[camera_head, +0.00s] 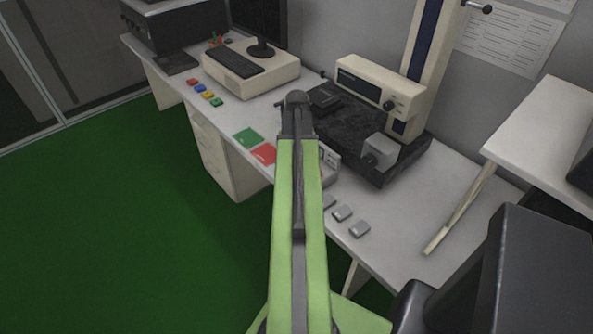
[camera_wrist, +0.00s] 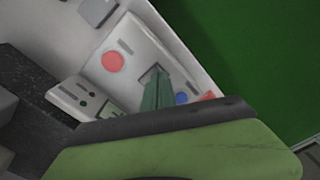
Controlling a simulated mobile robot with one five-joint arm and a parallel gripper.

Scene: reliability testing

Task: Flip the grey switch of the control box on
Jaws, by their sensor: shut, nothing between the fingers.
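The control box (camera_wrist: 135,42) is pale, with a red round button (camera_wrist: 113,61) and a blue round button (camera_wrist: 181,98) on its face. In the wrist view my gripper (camera_wrist: 156,76) is shut, its teal fingers over the face between the two buttons. The fingertips are at a dark slot (camera_wrist: 147,75); the grey switch is not clearly visible there, and I cannot tell its position or whether the fingers touch it. In the head view the box (camera_head: 331,174) is mostly hidden behind my green arm, and the gripper is hidden too.
A dark stone base (camera_head: 376,172) with a measuring stand is right of the box. Grey blocks (camera_head: 343,213) lie in front of it on the bench. Green and red squares (camera_head: 248,138) lie left. A white shelf (camera_head: 545,125) overhangs at right.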

